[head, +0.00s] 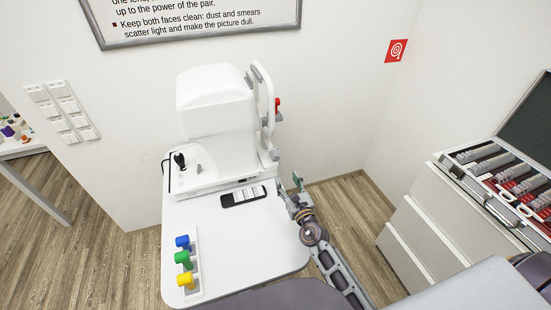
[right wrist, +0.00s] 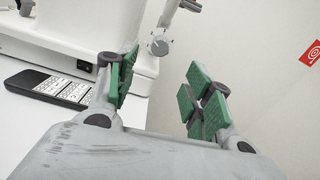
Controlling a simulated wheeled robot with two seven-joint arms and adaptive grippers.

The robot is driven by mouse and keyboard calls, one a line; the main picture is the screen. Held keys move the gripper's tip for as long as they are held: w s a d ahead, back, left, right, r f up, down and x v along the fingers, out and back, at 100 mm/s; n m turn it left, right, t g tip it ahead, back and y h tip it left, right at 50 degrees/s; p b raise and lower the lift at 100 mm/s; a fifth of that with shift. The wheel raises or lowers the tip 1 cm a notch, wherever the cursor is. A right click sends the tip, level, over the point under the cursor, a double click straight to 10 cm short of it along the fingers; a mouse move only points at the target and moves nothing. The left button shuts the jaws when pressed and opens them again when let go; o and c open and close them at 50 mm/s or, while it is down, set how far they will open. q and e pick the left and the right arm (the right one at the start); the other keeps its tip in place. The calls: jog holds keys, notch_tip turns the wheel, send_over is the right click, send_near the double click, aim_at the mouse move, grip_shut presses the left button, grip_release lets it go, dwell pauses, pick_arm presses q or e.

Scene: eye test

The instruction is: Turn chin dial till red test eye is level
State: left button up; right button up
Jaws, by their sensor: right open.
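The white eye-test machine (head: 215,105) stands on a small white table. The red test eye (head: 278,104) sits on the grey upright of its headrest, on the machine's right side; whether it is level is too small to tell. A round grey dial (right wrist: 159,46) shows below the headrest post in the right wrist view, beyond my fingers. My right gripper (head: 298,183) is off the table's right edge, below and to the right of the headrest. Its green-padded fingers are open and empty in the right wrist view (right wrist: 160,92), apart from the dial. My left gripper is out of view.
A black device with a printed screen (head: 243,196) lies on the white table (head: 235,255). Blue, green and yellow knobs (head: 184,258) stand at its left edge. A drawer cabinet (head: 415,235) with an open lens case (head: 505,175) is at the right. The walls stand close behind.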

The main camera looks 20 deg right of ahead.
aim_at(276, 159)
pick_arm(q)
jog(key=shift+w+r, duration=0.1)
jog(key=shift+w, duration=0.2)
pick_arm(e)
jog(key=shift+w+a, duration=0.15)
jog(key=shift+w, duration=3.3)
jog(key=shift+w+a, duration=0.1)
jog(key=shift+w, duration=3.35)
jog(key=c, duration=1)
